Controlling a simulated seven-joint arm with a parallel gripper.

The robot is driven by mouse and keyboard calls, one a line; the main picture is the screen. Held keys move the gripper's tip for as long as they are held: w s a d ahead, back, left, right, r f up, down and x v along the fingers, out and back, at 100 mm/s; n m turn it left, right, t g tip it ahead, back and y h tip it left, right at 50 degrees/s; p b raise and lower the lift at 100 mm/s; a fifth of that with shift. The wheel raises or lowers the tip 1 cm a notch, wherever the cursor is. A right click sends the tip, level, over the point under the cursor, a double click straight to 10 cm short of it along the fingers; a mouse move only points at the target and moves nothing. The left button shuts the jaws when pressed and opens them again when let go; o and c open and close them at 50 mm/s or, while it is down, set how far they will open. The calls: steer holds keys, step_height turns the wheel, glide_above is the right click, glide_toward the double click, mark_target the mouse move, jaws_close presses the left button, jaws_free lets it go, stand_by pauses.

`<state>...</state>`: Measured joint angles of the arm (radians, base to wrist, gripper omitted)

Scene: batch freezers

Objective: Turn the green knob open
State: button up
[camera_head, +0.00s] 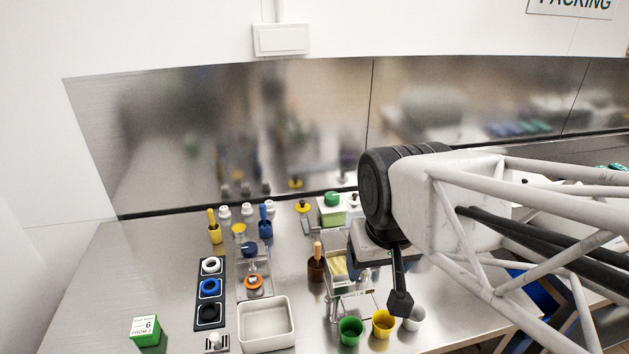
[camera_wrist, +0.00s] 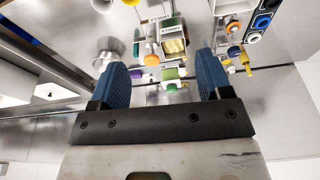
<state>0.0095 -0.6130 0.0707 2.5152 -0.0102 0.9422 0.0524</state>
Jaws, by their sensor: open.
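The green knob (camera_head: 332,198) sits on top of a pale green and white box (camera_head: 327,216) at the back of the steel counter, just left of my arm. In the wrist view a green and white part (camera_wrist: 170,73) shows between the fingers; I cannot tell for sure whether it is the knob or its box. My gripper (camera_wrist: 163,62) is open, its two blue fingers wide apart with nothing held between them. In the head view my wrist hides most of the gripper, which is apart from and to the right of the knob.
Green (camera_head: 350,331), yellow (camera_head: 383,323) and grey cups stand at the counter's front. A clear-framed dispenser (camera_head: 338,268) and a brown cup (camera_head: 316,265) stand before the knob's box. A white bin (camera_head: 266,325) and ring tray (camera_head: 199,300) lie left. The far-left counter is mostly free.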

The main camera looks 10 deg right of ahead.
steer(key=w+d+m+g, duration=0.1)
steer(key=w+m, duration=0.6)
steer(key=w, duration=1.2)
steer(key=m+g, duration=0.2)
steer(key=m, duration=0.5)
glide_above(332, 195)
steer(key=s, duration=0.1)
step_height(332, 195, down, 6)
steer(key=shift+s+f, duration=0.1)
steer(key=shift+f, duration=0.05)
steer(key=shift+w+f, duration=0.35)
steer(key=shift+w, duration=0.3)
steer(key=shift+f, duration=0.1)
steer(key=shift+f, duration=3.8)
steer(key=c, duration=0.9)
